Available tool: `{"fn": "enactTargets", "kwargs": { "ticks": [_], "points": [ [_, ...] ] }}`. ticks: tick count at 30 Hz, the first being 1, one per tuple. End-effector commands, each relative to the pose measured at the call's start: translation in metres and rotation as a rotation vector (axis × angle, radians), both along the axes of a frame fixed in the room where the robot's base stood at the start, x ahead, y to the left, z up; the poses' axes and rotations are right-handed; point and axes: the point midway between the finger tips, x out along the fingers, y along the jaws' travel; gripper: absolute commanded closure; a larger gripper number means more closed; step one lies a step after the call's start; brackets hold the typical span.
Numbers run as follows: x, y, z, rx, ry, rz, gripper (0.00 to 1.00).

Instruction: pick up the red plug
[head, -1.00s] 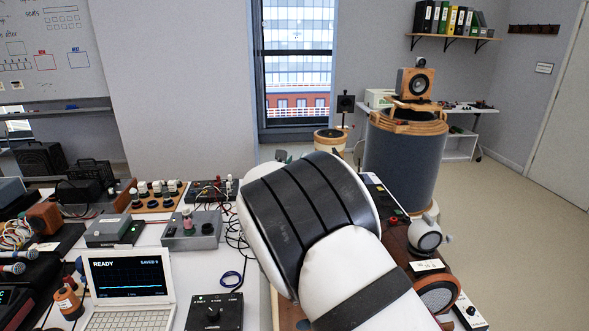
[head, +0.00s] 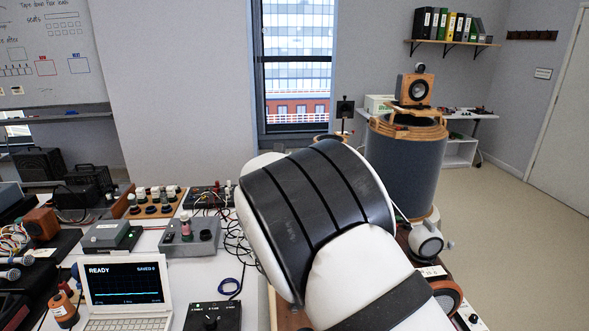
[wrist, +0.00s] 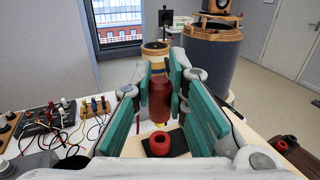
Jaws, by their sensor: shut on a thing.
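In the wrist view, the red plug (wrist: 159,99) is a dark red, upright cylinder between the teal pads of my gripper (wrist: 160,78). My gripper is shut on it near the fingertips. Its lower end shows above a dark block. A brighter red round piece with a dark hole (wrist: 162,144) sits below and nearer, apart from the held plug. In the head view my white and black arm hides the gripper and the plug.
On the bench at left stand a laptop (head: 124,288), a grey box with a knob (head: 190,236) and a black knob box (head: 212,317). Loose cables lie near the arm. A large blue-grey drum (head: 404,172) with a speaker (head: 415,89) stands behind. Floor at right is clear.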

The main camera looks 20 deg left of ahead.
Motion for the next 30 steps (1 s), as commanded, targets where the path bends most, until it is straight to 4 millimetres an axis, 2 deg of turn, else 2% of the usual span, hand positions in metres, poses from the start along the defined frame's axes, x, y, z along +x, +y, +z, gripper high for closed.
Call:
{"fn": "enactTargets", "kwargs": {
  "ticks": [1,2,12,18,24,30],
  "points": [
    [0.001,0.000,0.009,0.004,-0.003,0.001,1.00],
    [-0.004,0.003,0.009,0.002,0.000,0.003,1.00],
    [-0.088,0.023,0.016,0.002,0.000,0.005,1.00],
    [-0.128,0.032,0.020,0.001,0.000,0.003,1.00],
    [-0.150,0.036,0.022,0.000,0.000,0.002,1.00],
    [-0.156,0.037,0.023,0.000,-0.001,-0.001,1.00]
  ]
}}
